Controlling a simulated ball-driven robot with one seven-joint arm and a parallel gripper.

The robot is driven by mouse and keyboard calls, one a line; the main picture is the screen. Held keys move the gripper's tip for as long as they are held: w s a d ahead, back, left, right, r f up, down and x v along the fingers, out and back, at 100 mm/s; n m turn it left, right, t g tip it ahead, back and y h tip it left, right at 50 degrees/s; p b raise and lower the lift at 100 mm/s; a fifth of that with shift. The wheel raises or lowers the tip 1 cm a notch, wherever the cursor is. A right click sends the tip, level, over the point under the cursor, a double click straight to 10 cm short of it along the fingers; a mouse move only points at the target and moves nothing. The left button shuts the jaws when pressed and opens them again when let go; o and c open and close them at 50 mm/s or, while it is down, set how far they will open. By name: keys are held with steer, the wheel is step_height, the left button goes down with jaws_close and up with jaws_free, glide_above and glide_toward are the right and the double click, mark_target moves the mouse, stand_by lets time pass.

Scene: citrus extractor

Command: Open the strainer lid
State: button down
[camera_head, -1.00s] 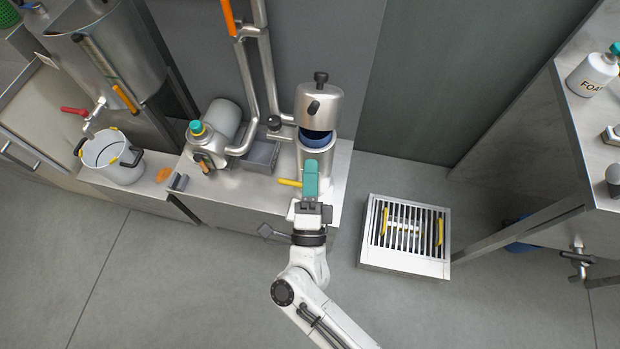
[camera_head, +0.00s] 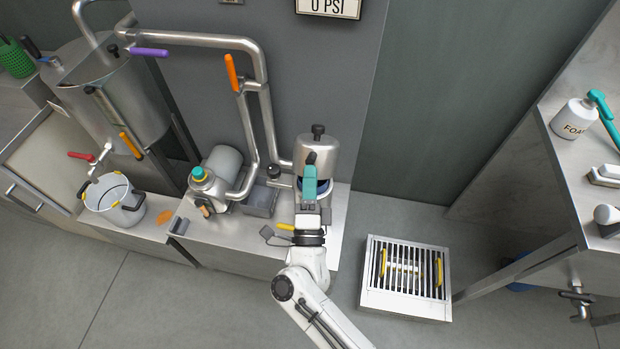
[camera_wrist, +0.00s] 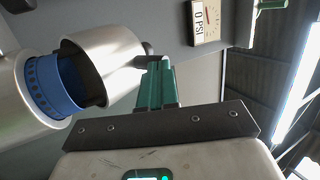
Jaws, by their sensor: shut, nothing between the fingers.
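The strainer is a steel cylinder on the left bench. Its domed steel lid (camera_head: 318,150) has a dark knob on top and a dark front handle (camera_head: 310,158). In the wrist view the lid (camera_wrist: 104,62) stands tilted off the body (camera_wrist: 22,98), and a blue perforated basket (camera_wrist: 58,85) shows in the gap. My gripper (camera_head: 310,168), with teal fingers, is shut and empty in front of the lid. In the wrist view its fingertips (camera_wrist: 158,62) are close to the dark handle (camera_wrist: 148,48); I cannot tell whether they touch. My gripper hides part of the strainer body.
Steel pipes (camera_head: 262,115) rise behind and left of the strainer. A pump with a teal cap (camera_head: 198,173) and a grey bin (camera_head: 262,199) stand to its left. A floor grate (camera_head: 408,300) lies at the right. Open floor lies in front.

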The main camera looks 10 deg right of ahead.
mark_target(316, 154)
steer(key=shift+w+d+r, duration=0.2)
steer(key=shift+w+r, duration=0.3)
steer(key=shift+r, duration=0.2)
steer(key=w+r, duration=0.1)
steer(key=w+d+r, duration=0.1)
steer(key=w, duration=0.1)
steer(key=w+d+r, duration=0.1)
steer(key=w+r, duration=0.1)
steer(key=shift+p, duration=0.35)
steer(key=shift+g, duration=0.4)
steer(key=x, duration=0.2)
steer(key=d+x, duration=0.1)
steer(key=x, duration=0.2)
steer(key=f+x, duration=0.1)
steer(key=x, duration=0.2)
steer(key=shift+w+d+r+p, duration=0.1)
steer(key=shift+w+d+p, duration=0.05)
steer(key=shift+d+p, duration=0.2)
steer(key=shift+w+d+f+g, duration=0.15)
steer(key=shift+w+d, duration=0.1)
steer(key=shift+w, duration=0.35)
steer(key=shift+w+d+f+g, duration=0.1)
steer(key=shift+w+d+g, duration=0.15)
steer(key=shift+w, duration=0.35)
steer(key=shift+w+d+f+g, duration=0.15)
steer(key=shift+w+d, duration=0.1)
steer(key=shift+w, duration=0.35)
steer(key=shift+p, duration=0.3)
